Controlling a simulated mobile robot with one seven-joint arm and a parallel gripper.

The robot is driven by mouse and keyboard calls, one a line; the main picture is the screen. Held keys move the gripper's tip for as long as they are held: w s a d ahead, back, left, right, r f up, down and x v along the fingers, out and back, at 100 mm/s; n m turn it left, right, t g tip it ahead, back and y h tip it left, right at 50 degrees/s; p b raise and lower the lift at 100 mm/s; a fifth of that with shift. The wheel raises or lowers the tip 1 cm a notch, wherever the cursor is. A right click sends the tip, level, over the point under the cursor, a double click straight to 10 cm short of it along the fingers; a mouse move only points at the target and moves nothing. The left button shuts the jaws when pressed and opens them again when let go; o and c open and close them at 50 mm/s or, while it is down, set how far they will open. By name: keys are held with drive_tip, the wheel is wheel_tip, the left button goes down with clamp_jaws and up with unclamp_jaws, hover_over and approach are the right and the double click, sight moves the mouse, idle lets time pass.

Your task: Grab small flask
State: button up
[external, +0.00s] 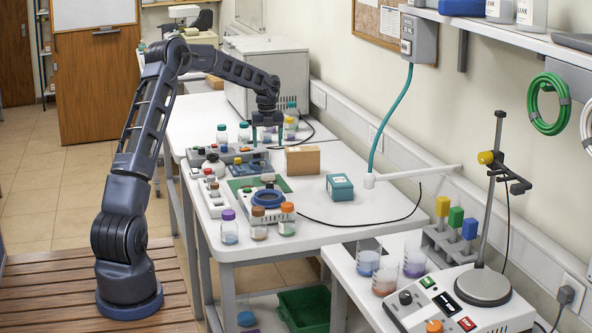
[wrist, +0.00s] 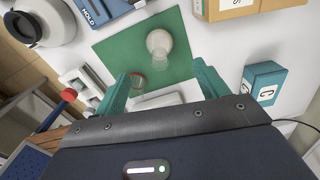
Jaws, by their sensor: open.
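In the wrist view a small pale flask (wrist: 158,42) with a rounded body and a clear, flared neck lies on a green mat (wrist: 118,52). It is beyond my fingertips and apart from them, roughly in line with the gap between them. My gripper (wrist: 162,76) is open, with its two teal fingers spread and nothing visible held between them. In the external view my gripper (external: 267,134) is above the far part of the table, behind the green mat (external: 240,185). I cannot clearly make out the flask there.
A cardboard box (external: 302,160) and a teal box (external: 339,187) stand right of the mat. A device with a blue ring (external: 268,198) and several capped jars (external: 229,226) are at the front. A small red-rimmed item (wrist: 137,80) shows near my left finger.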

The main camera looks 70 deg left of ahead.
sight(268, 166)
drive_tip(key=f, duration=1)
drive_tip(key=shift+s+d+f, duration=0.1)
drive_tip(key=shift+d+f, duration=0.1)
drive_tip(key=shift+f, duration=0.15)
drive_tip(key=c, duration=1.1)
